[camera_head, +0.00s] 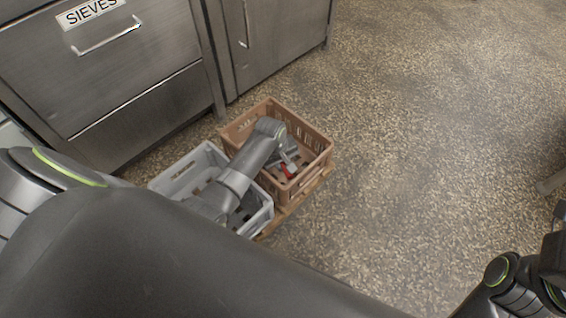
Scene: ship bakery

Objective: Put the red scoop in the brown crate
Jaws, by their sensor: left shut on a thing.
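The brown crate (316,151) stands low near the floor, beside a grey crate. My left arm reaches over the grey crate, and my left gripper (289,166) is over or inside the brown crate. The gripper is shut on the red scoop (288,171), of which only a small red part shows. I cannot tell whether the scoop touches the crate's bottom. My right gripper is not clearly in view; only part of my right arm shows at the lower right corner.
The grey crate (184,166) stands left of the brown crate, under my left arm. A wooden base (297,205) shows under the brown crate. Steel cabinets (140,60) with a SIEVES label stand behind. The speckled floor to the right is clear.

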